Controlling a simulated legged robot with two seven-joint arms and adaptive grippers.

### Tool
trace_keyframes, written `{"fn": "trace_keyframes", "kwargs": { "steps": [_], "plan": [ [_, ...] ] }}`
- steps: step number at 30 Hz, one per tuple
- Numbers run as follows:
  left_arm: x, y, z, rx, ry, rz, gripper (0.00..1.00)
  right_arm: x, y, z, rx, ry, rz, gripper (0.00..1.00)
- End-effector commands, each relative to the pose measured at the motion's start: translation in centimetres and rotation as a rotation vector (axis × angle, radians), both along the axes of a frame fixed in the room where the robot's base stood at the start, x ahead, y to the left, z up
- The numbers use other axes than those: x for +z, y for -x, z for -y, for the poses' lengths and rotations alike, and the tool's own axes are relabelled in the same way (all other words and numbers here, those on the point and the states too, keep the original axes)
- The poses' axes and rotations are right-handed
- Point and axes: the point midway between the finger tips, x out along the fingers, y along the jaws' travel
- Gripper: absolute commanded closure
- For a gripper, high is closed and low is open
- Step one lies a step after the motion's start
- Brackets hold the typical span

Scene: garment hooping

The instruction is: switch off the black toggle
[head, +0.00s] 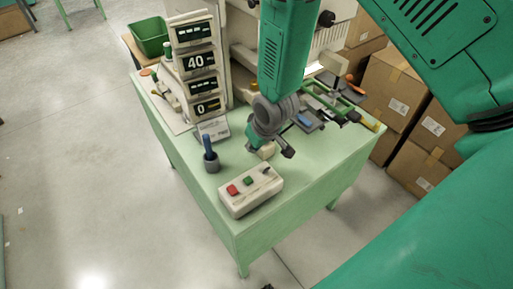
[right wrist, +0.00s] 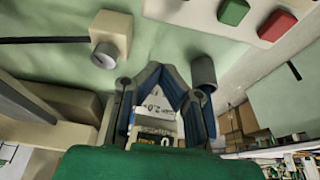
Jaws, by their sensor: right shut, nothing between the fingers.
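The black toggle (head: 265,171) is a small dark lever at the right end of a cream control box (head: 254,201), on the front of the green table. A red button (head: 232,189) and a green button (head: 248,181) sit on the same box. My right gripper (head: 272,151) is shut and empty, above the table just behind the toggle end of the box and apart from it. In the right wrist view, its fingers (right wrist: 161,70) come together, with the box (right wrist: 250,22) at the upper right edge. The toggle is out of that view. My left gripper is not in view.
A dark cup holding a blue tool (head: 210,160) stands left of the box. A display tower (head: 197,65) and machine stand behind. A green frame (head: 325,97) lies at the back right. Cardboard boxes (head: 395,92) stand beyond the table. The table's front left is clear.

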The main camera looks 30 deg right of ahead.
Motion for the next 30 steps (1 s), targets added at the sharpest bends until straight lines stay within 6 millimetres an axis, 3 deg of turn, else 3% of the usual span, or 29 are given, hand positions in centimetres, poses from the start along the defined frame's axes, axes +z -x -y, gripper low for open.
{"fn": "trace_keyframes", "kwargs": {
  "steps": [9,13,19,30],
  "plan": [
    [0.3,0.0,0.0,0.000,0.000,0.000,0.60,5.5,4.3,0.3,0.000,0.000,0.005,1.00],
    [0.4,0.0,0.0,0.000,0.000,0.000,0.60,6.9,5.3,0.4,0.001,0.000,0.002,1.00],
    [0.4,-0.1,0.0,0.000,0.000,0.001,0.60,7.9,6.1,0.5,0.000,0.000,0.000,1.00],
    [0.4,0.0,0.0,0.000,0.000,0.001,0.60,8.0,6.2,0.5,0.000,0.000,0.000,1.00]
  ]
}}
